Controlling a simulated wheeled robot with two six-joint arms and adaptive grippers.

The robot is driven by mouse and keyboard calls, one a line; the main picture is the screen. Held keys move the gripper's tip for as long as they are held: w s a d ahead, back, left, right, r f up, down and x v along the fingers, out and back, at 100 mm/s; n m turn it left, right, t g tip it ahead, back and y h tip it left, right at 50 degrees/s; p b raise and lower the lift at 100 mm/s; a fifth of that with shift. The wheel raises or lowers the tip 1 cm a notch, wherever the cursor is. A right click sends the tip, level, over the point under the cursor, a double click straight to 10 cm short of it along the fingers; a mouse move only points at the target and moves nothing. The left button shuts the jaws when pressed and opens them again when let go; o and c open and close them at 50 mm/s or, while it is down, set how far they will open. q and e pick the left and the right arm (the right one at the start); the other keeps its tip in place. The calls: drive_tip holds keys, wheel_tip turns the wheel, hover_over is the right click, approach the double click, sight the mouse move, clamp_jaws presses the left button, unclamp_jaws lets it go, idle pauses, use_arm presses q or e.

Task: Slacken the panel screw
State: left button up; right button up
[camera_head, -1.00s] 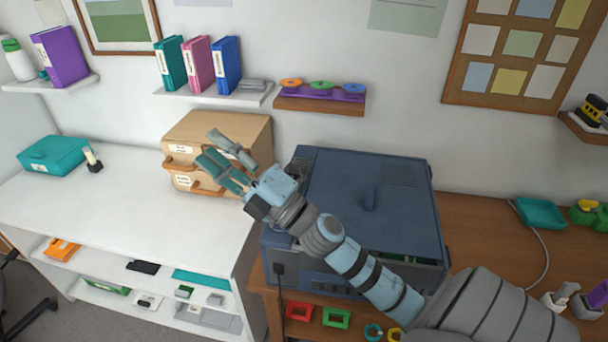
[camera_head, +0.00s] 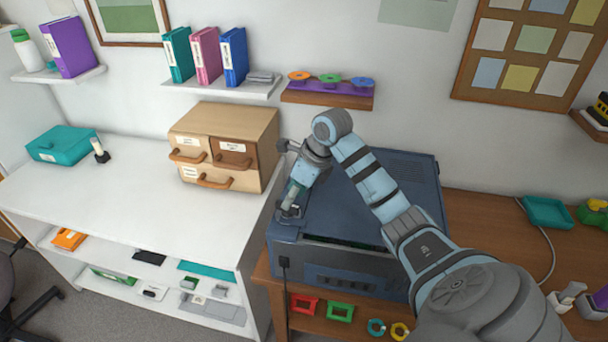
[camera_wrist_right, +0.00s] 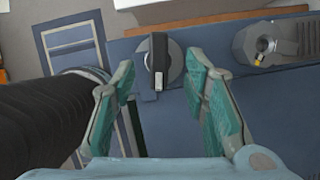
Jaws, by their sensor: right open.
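A blue-grey metal box (camera_head: 400,180) stands on the brown desk. In the right wrist view a round grey knob with a black bar across it (camera_wrist_right: 159,62) sits near the edge of a blue panel (camera_wrist_right: 190,105). I cannot tell whether this knob is the panel screw. My right gripper (camera_wrist_right: 160,75) is open, with its teal fingers to either side of the knob and apart from it. In the head view the right gripper (camera_head: 291,203) points down over the box's left front corner, and its tips are hard to make out. My left gripper is not in view.
A grey fitting with a small yellow spot (camera_wrist_right: 265,46) lies right of the knob. A wooden drawer unit (camera_head: 225,145) stands left of the box on a white bench (camera_head: 110,195). A wall shelf (camera_head: 330,98) with coloured discs is behind. The bench is mostly clear.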

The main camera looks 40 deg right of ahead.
drive_tip(key=x, duration=0.3)
drive_tip(key=shift+w+f, duration=0.1)
drive_tip(key=shift+f, duration=0.2)
drive_tip(key=shift+c, duration=0.2)
